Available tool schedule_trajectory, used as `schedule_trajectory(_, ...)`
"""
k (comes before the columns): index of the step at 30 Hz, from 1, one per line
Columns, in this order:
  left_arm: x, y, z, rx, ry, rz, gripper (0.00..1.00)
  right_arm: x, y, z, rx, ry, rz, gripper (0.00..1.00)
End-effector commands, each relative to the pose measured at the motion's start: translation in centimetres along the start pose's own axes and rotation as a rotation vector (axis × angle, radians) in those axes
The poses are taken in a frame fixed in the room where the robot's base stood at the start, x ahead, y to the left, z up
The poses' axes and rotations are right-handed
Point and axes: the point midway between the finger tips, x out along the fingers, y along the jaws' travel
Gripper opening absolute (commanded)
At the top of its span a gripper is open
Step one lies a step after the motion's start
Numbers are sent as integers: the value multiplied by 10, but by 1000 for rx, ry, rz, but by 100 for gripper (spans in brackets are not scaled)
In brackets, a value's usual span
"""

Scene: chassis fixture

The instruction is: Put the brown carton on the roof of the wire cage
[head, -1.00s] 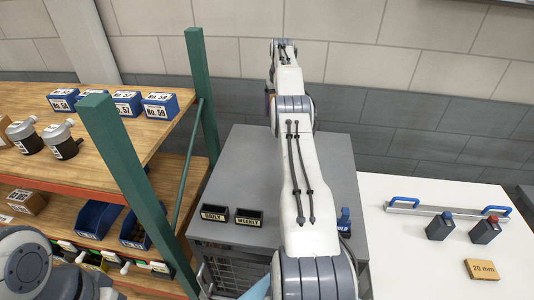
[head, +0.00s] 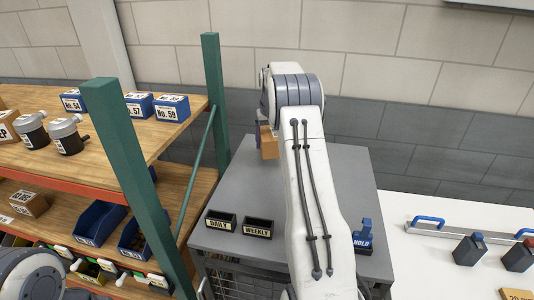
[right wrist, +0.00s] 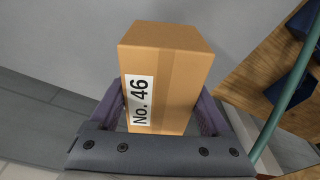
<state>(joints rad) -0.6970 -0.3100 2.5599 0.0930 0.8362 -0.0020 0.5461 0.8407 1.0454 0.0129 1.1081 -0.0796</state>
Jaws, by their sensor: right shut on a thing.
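The brown carton (right wrist: 165,75), labelled No. 46, stands between the fingers of my right gripper (right wrist: 163,115) in the right wrist view. The gripper is shut on it. In the head view part of the carton (head: 268,142) shows left of my arm, at the far part of the wire cage's grey roof (head: 235,180). I cannot tell whether the carton touches the roof. Wire mesh (head: 232,287) shows below the roof's front edge. My left gripper is not in view.
On the roof, DAILY (head: 220,220) and WEEKLY (head: 258,227) trays sit at the front, and a blue HOLD stand (head: 364,237) at the right. A green-posted shelf (head: 125,150) stands left, a white table (head: 430,265) right. The roof's left middle is clear.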

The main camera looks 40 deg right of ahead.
Motion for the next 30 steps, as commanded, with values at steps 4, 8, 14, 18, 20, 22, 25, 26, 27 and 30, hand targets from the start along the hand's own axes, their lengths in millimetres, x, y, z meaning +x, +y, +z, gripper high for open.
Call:
schedule_trajectory(4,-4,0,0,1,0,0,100,3,-8,4,0,3,1,0)
schedule_trajectory(8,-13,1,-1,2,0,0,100,16,-9,7,0,-1,1,0)
schedule_trajectory(14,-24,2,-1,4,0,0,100,40,-8,10,0,2,1,0)
schedule_trajectory(18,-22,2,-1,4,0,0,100,43,-8,10,0,4,1,0)
schedule_trajectory(20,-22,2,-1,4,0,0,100,43,-8,10,0,4,1,0)
schedule_trajectory(22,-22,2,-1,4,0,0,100,44,-8,10,0,4,1,0)
schedule_trajectory(25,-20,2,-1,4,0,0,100,46,-8,11,0,3,1,0)
schedule_trajectory(26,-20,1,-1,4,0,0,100,47,-8,11,0,3,1,0)
schedule_trajectory(27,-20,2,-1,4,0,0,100,48,-8,12,0,1,1,92)
schedule_trajectory(30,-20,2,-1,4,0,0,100,48,-8,12,0,1,1,100)
